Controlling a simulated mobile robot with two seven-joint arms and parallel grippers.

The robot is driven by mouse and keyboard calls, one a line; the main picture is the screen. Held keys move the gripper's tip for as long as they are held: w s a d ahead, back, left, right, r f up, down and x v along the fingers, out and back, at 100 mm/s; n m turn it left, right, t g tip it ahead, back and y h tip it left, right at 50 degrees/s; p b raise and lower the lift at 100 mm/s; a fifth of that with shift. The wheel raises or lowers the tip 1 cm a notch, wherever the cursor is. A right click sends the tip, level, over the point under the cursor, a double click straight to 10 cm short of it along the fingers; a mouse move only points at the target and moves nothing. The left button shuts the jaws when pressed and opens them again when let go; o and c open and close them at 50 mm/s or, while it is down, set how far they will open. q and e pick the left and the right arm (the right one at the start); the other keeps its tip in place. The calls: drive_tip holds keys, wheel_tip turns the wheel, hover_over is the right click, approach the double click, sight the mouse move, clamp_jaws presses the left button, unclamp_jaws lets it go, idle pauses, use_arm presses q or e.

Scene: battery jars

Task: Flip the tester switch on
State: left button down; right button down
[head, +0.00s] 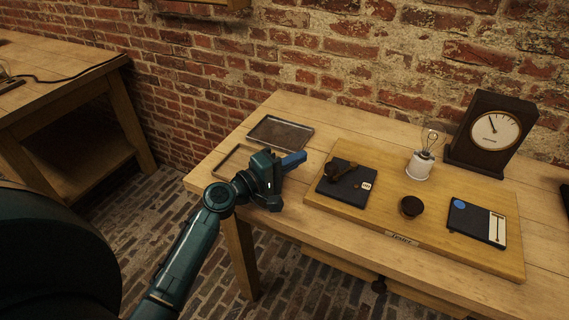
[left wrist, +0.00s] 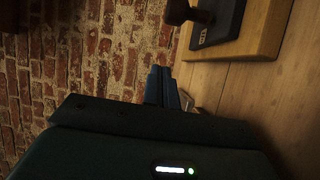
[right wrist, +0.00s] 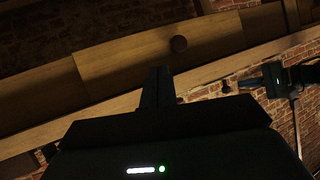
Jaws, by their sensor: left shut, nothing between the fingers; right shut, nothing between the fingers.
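The tester is a wooden board (head: 400,247) with a "Tester" label on its front edge. Its switch (head: 342,193) is a black base with a dark handle (head: 343,170) standing up toward the back left and a small white label. The switch also shows at the top of the left wrist view (left wrist: 222,12); whether it is on is unclear. My left gripper (head: 302,157) is shut and empty, left of the switch and apart from it. Its fingers show in the left wrist view (left wrist: 160,72). My right gripper (right wrist: 157,72) is shut and empty, below the table front.
The board also carries a bulb (head: 428,140) on a white socket, a dark round knob (head: 411,206) and a black pad (head: 465,225) with a blue disc. A dial meter (head: 495,132) stands behind. Two shallow trays (head: 280,133) lie at the table's left. A drawer knob (right wrist: 178,43) is near my right gripper.

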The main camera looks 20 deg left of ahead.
sight(315, 184)
use_arm(q)
drive_tip(key=x, duration=0.4)
drive_tip(key=shift+w+d+p, duration=0.2)
drive_tip(key=shift+d+p, duration=0.05)
drive_tip(key=shift+p, duration=0.1)
drive_tip(key=s+d+p, duration=0.1)
drive_tip(key=s+d, duration=0.1)
drive_tip(key=shift+s, duration=0.3)
drive_tip(key=shift+s+d+f, duration=0.1)
drive_tip(key=shift+s+d, duration=0.1)
use_arm(e)
drive_tip(key=shift+d+r, duration=0.1)
drive_tip(key=shift+r, duration=0.25)
